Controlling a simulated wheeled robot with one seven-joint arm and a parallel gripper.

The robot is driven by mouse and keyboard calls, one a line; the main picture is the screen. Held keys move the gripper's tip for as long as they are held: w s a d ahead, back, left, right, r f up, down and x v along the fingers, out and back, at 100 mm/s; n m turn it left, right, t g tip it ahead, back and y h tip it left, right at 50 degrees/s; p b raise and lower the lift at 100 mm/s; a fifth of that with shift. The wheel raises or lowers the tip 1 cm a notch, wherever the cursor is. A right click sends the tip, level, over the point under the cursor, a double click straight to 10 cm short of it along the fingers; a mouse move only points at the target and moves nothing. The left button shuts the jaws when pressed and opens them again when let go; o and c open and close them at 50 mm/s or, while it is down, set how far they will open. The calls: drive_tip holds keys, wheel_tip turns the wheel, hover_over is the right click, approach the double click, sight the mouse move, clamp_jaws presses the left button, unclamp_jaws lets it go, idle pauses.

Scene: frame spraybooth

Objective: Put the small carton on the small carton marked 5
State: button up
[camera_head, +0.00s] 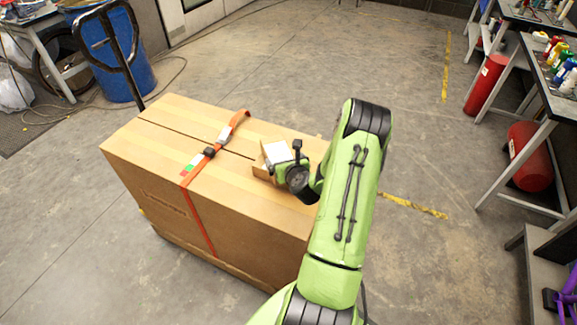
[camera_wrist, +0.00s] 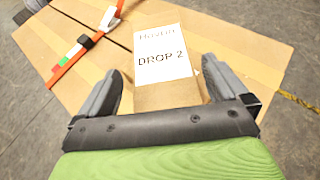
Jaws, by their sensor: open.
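A small carton (camera_wrist: 165,97) with a white label reading "DROP 2" stands between the fingers of my gripper (camera_wrist: 162,70) in the wrist view. The fingers are open, one on each side of it, with a visible gap on the left. In the head view the small carton (camera_head: 277,152) shows its white label on top of a large carton (camera_head: 225,215), partly hidden by my gripper (camera_head: 283,165). I can read no mark 5 in either view.
An orange strap (camera_head: 196,205) with a dark buckle crosses the large carton. A blue drum (camera_head: 122,60) and a dark upright handle (camera_head: 125,50) stand behind it at left. Benches (camera_head: 537,85) and red cylinders (camera_head: 487,82) line the right. The floor between is clear.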

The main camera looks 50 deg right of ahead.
drive_tip(key=b+v, duration=0.2)
drive_tip(key=v, duration=0.5)
drive_tip(key=w+a+r+n+g+y, duration=0.1)
drive_tip(key=w+a+r+n+y, duration=0.25)
drive_tip(key=a+n, duration=0.7)
drive_tip(key=w+a+r+n+y, duration=0.2)
drive_tip(key=a+r+n+y, duration=0.25)
drive_tip(key=a+n, duration=0.55)
drive_tip(key=s+a+r+n+g, duration=0.1)
drive_tip(key=s+a+r+n, duration=0.2)
drive_tip(key=s+n, duration=0.4)
drive_tip(key=s+a+r+n+g+h, duration=0.1)
drive_tip(key=s+a+r+n+g, duration=0.1)
drive_tip(key=s+n, duration=0.5)
drive_tip(key=s+a+r+n+g, duration=0.1)
drive_tip(key=s+a+r+n, duration=0.4)
drive_tip(key=s+r+n, duration=0.1)
drive_tip(key=shift+s+n, duration=0.5)
drive_tip(key=shift+n, duration=0.35)
drive_tip(key=shift+r, duration=0.1)
drive_tip(key=shift+d, duration=0.1)
